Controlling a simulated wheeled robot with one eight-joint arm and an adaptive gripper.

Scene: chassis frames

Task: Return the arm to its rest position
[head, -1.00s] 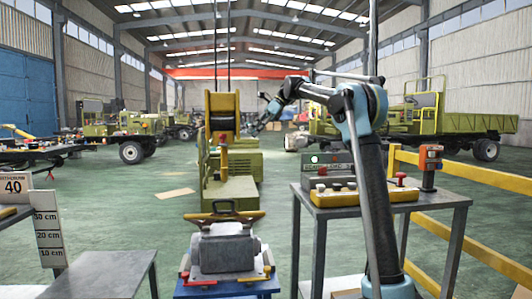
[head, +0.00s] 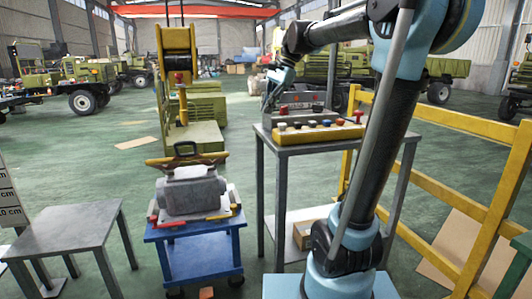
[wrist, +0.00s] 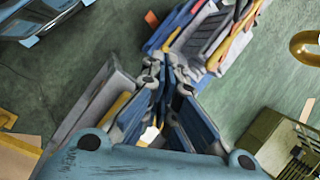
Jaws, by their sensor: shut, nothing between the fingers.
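My arm (head: 395,130) is light blue and black and rises from its base at the lower right of the head view. It bends over at the top and reaches left. My gripper (head: 268,108) hangs pointing down by the left end of the control panel (head: 318,132). In the wrist view my gripper (wrist: 170,72) has its fingers together, with nothing between them. Whether the gripper touches the panel cannot be told.
The panel stands on a grey table (head: 285,140). Left of it, a blue cart (head: 190,255) carries a grey metal block (head: 190,190). A grey table (head: 70,238) stands at left. A yellow railing (head: 450,160) runs at right. A green machine (head: 190,105) stands behind the cart.

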